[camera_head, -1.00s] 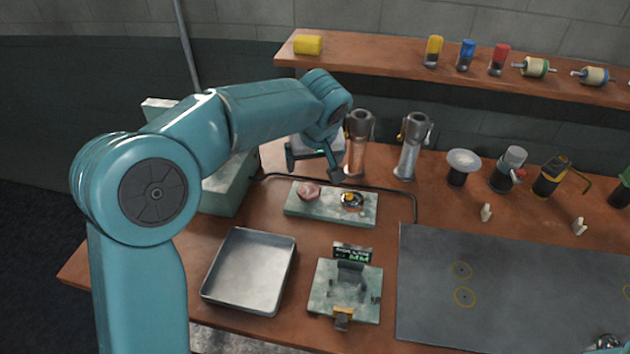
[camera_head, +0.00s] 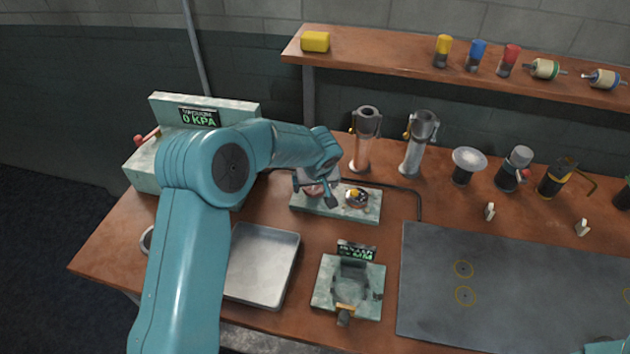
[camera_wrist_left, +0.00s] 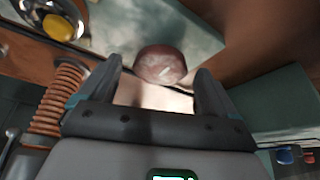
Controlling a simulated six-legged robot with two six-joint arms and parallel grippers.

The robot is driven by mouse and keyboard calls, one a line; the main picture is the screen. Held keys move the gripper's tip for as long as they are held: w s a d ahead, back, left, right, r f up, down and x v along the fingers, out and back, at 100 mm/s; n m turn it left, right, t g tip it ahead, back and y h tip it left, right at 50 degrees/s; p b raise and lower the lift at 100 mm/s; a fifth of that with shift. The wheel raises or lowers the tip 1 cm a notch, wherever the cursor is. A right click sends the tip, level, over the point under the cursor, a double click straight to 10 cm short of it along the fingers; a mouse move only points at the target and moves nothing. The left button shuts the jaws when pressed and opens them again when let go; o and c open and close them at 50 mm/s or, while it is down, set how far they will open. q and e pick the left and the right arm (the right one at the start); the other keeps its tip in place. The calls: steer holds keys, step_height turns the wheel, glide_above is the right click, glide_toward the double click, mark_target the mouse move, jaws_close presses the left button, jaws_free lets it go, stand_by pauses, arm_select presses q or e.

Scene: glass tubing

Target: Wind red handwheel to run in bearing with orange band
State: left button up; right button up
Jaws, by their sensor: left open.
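A dull red round knob (camera_wrist_left: 160,65), which may be the red handwheel, sits on a pale green plate (camera_head: 332,211). My left gripper (camera_head: 314,191) is open and points down over the plate's left part, partly covering the knob in the head view. In the left wrist view, the knob shows between and just beyond the open fingertips (camera_wrist_left: 158,70); I cannot tell whether they touch it. Two spindle-like parts lie on the shelf, one with a green band (camera_head: 544,69), one with a blue band (camera_head: 602,79). I cannot make out a bearing with an orange band. My right gripper is out of view.
A yellow piece in a shiny cup (camera_head: 356,196) stands right of the knob. A metal tray (camera_head: 262,265), a green fixture with a display (camera_head: 348,288) and a grey mat (camera_head: 510,290) lie in front. Two upright metal cylinders (camera_head: 362,140) (camera_head: 416,146) stand behind.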

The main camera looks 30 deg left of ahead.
arm_select(q)
steer(key=shift+w+a+f, duration=0.2)
steer(key=shift+w+f, duration=0.05)
steer(key=shift+f, duration=0.1)
steer(key=shift+s+d+r, duration=0.1)
steer(key=shift+s+r, duration=0.1)
steer(key=shift+s, duration=0.1)
steer(key=shift+w+f, duration=0.1)
steer(key=shift+w, duration=0.05)
steer(key=c, duration=1)
steer(key=shift+c, duration=0.2)
